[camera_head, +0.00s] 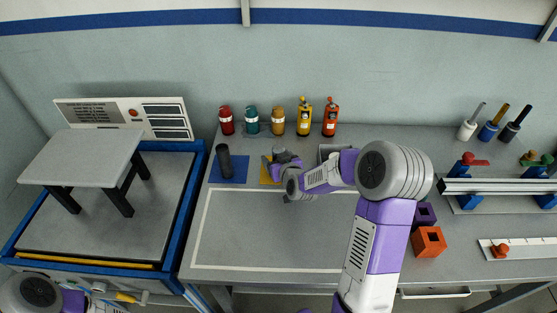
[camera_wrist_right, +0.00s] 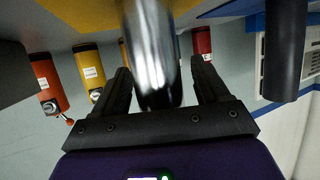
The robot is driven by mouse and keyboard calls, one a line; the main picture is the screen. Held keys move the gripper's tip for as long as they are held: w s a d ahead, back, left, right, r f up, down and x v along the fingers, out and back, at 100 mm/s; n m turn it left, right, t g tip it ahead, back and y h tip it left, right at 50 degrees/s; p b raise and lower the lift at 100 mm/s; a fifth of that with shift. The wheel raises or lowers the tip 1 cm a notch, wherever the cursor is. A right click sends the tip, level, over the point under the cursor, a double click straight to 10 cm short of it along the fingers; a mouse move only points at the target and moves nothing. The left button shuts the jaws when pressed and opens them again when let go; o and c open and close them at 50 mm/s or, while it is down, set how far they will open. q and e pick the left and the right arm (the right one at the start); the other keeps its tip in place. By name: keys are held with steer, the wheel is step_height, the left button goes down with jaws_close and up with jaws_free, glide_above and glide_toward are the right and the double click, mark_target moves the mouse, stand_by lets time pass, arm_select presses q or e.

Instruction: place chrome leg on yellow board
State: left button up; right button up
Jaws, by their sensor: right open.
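The chrome leg (camera_wrist_right: 150,45) shows in the right wrist view as a shiny cylinder between the two black fingers of my right gripper (camera_wrist_right: 161,72). The jaws are open around it, with a gap visible at the right finger. The leg runs toward the yellow board (camera_wrist_right: 92,14); its foot is cut off by the frame edge, so I cannot tell contact. In the head view the yellow board (camera_head: 265,177) is mostly hidden by my right gripper (camera_head: 270,161), and the leg is not clear there. My left gripper is not in view.
A black leg (camera_head: 223,160) stands on a blue board (camera_head: 229,171) just left. Several bottles, including a red one (camera_head: 226,121), line the back. A grey stool-like seat (camera_head: 85,158) stands on the left machine. The white-outlined table area (camera_head: 260,235) is clear in front.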

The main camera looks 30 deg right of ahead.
steer(key=shift+r, duration=0.2)
steer(key=shift+s+r+p, duration=0.15)
steer(key=shift+s+p, duration=0.15)
steer(key=shift+s, duration=0.05)
steer(key=p+v, duration=0.1)
steer(key=v, duration=1)
steer(key=shift+s+r, duration=0.1)
